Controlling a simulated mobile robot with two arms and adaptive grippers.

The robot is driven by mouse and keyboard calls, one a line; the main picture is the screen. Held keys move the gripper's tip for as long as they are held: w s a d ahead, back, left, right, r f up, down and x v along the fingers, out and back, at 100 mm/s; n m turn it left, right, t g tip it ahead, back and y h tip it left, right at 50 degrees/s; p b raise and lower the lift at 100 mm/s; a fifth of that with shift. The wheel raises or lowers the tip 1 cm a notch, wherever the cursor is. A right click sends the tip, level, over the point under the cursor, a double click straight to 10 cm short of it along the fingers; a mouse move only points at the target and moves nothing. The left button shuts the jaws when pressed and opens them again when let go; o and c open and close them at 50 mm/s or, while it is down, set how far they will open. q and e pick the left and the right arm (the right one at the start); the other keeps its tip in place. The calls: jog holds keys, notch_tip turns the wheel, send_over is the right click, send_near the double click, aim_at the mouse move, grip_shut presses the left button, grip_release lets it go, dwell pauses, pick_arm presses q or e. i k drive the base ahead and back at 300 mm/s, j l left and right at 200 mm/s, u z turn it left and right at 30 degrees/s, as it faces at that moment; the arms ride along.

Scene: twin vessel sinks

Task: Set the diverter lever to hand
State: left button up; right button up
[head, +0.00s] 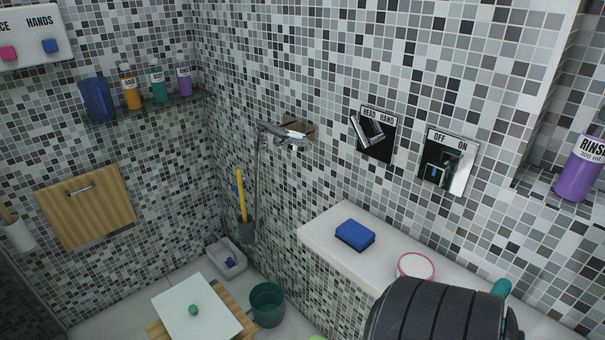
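The diverter plate (385,148) is a dark panel on the tiled wall, labelled HEAD at its left and HAND at its right. Its silver diverter lever (367,129) leans up and to the left, to the HEAD side. Neither of my grippers shows in the head view. A dark ribbed rounded form covers the lower right, well below the plate.
An OFF/ON valve plate (460,177) is just right of the diverter. A hand shower (283,133) hangs to its left. Below, a white ledge (325,224) holds a blue sponge (355,234) and a pink-rimmed round item (416,267). The wall before the diverter is clear.

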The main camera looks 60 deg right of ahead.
aim_at(365, 142)
jog(key=z, duration=2.1)
